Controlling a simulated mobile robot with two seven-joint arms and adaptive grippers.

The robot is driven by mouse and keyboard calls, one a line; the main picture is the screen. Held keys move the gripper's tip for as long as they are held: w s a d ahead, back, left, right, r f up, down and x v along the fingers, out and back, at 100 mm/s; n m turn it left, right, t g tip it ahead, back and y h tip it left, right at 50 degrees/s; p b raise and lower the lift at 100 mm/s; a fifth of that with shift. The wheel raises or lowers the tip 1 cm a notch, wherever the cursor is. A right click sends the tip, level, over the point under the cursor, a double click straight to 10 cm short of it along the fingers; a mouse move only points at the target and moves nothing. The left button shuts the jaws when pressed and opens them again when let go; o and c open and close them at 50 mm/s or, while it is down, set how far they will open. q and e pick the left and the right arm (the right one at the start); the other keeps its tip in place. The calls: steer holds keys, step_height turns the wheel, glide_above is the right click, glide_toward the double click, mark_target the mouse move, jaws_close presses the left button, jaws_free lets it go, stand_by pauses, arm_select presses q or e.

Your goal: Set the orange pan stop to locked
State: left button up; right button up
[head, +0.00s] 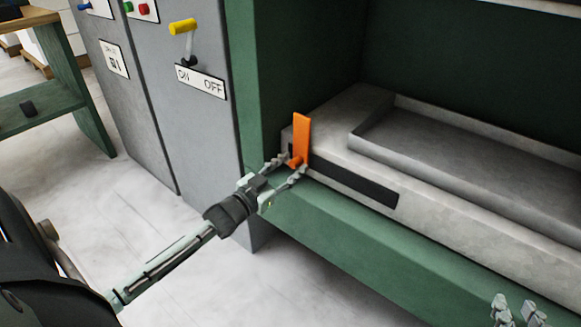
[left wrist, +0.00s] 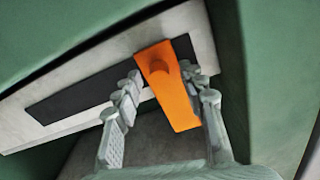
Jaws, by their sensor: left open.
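The orange pan stop (head: 302,138) is a flat upright lever at the left end of a dark slot plate (head: 355,184) on the front of the grey press bed. My left gripper (head: 285,170) is at the lever's lower part, with its fingers apart. In the left wrist view the orange lever (left wrist: 172,88) lies between the two open fingers (left wrist: 160,95), closer to the right-hand finger; I cannot tell whether it touches. My right gripper (head: 517,312) shows only its fingertips at the bottom right, apart from each other and away from the lever.
A green press frame (head: 400,265) surrounds the bed, with a post just left of the lever. A grey shallow pan (head: 460,150) sits on the bed. A grey cabinet with a yellow-handled ON/OFF switch (head: 183,27) stands left. Pale floor is clear at lower left.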

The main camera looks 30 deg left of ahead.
arm_select(q)
steer(key=shift+w, duration=0.1)
jaws_close()
steer(key=shift+d, duration=0.1)
stand_by(0.4)
